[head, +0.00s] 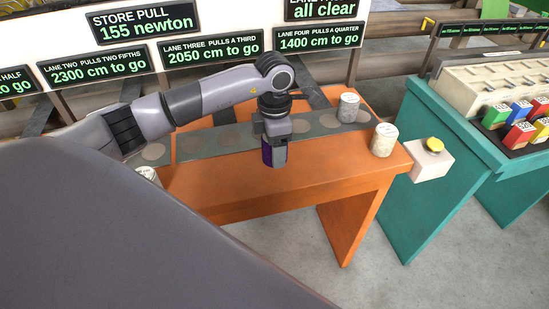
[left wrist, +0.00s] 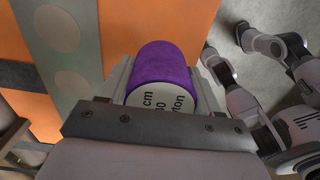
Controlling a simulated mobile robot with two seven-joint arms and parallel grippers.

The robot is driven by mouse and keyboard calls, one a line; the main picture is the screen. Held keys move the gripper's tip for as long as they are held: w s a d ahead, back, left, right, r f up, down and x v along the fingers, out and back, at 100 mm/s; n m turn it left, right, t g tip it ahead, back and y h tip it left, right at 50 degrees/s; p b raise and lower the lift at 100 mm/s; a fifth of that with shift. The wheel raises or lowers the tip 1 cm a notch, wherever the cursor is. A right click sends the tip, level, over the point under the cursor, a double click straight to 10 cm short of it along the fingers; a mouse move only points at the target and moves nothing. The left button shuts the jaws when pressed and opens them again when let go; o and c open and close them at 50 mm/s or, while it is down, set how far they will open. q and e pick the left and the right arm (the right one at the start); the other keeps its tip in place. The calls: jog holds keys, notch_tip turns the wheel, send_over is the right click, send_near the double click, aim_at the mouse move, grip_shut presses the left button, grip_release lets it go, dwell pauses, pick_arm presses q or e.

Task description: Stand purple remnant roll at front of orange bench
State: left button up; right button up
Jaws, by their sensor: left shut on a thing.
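The purple remnant roll (head: 274,155) is upright at the front part of the orange bench (head: 240,192), around the middle of its length. My left gripper (head: 274,143) comes down on it from above and is shut on it. In the left wrist view the purple roll (left wrist: 168,75) sits between the two fingers, its pale lettered end facing the camera. I cannot tell whether its lower end touches the bench top. My right gripper is in neither view.
A grey strip with round spots (head: 225,140) runs along the bench behind the roll. Cream rolls stand at the right end (head: 383,140), on the strip (head: 348,108) and at the left (head: 148,175). A teal bench (head: 420,150) with a white button box (head: 431,163) stands right.

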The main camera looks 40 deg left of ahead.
pick_arm(q)
jog(key=shift+f, duration=2.15)
jog(key=shift+f, duration=0.15)
jog(key=o, duration=1.1)
